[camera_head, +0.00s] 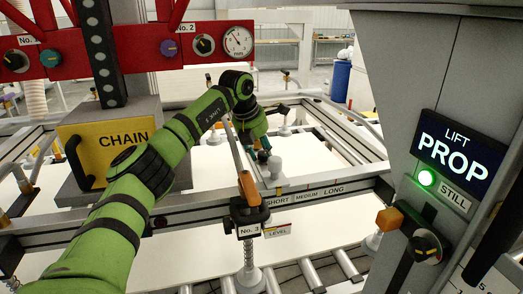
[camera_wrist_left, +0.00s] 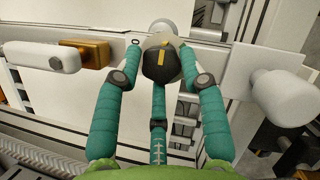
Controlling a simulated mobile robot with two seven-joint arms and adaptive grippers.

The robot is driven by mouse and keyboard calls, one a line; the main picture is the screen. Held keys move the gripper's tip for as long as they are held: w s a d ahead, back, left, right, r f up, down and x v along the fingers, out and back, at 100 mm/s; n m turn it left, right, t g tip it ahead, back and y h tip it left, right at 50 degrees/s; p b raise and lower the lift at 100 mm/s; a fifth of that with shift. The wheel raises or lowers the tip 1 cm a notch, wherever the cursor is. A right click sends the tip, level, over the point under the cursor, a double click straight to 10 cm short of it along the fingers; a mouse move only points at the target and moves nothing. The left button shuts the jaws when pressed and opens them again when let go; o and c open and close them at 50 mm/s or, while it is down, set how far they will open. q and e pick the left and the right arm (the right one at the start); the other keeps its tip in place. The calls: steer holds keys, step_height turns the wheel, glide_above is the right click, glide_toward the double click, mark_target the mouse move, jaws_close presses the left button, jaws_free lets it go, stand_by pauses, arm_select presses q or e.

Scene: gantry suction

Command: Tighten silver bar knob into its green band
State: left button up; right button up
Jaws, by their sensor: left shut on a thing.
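My left gripper (camera_head: 260,148) reaches down over the silver rail area in the head view. In the left wrist view its teal fingers (camera_wrist_left: 159,70) are closed around a black knob (camera_wrist_left: 161,64) with a yellow mark on top. A pale round plate (camera_wrist_left: 163,40) shows behind the knob. In the head view the knob is mostly hidden by the fingers. I cannot make out a green band around it in either view. My right gripper is not in view.
A grey cylinder on a block (camera_head: 275,168) stands beside the gripper. A PROP display (camera_head: 452,146) is at right.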

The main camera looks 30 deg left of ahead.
arm_select(q)
steer(key=shift+w+r+m+h, duration=0.1)
steer(key=shift+m+h, duration=0.4)
steer(key=shift+m, duration=0.7)
steer(key=o, duration=1.1)
steer(key=v, duration=1.2)
steer(key=shift+w, duration=0.1)
